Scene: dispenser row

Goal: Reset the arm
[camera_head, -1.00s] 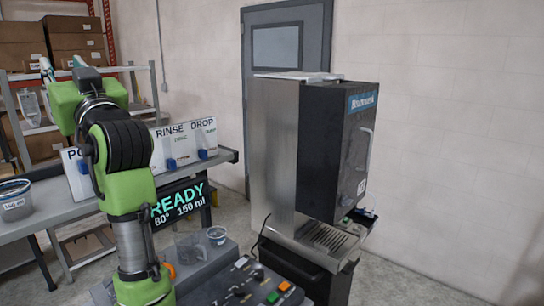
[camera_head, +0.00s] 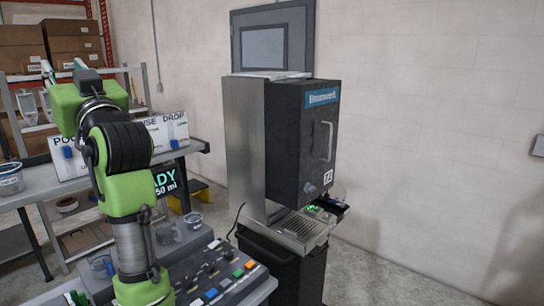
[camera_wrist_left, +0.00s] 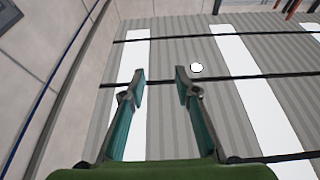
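My left arm is green and black and stands raised at the left of the head view, bent upward. Its gripper (camera_head: 62,67) points up and away near the shelves, with its teal fingers partly hidden behind the wrist. In the left wrist view the gripper (camera_wrist_left: 159,76) has its two fingers well apart, with nothing between them. Beyond them is the ribbed ceiling with white light strips. My right gripper is in neither view.
A dispenser machine (camera_head: 292,135) with a drip tray (camera_head: 297,228) stands centre. A control panel (camera_head: 213,281) with coloured buttons is in front. A table (camera_head: 30,193) at left holds a cup (camera_head: 11,180) and label boards (camera_head: 172,130). The floor at right is clear.

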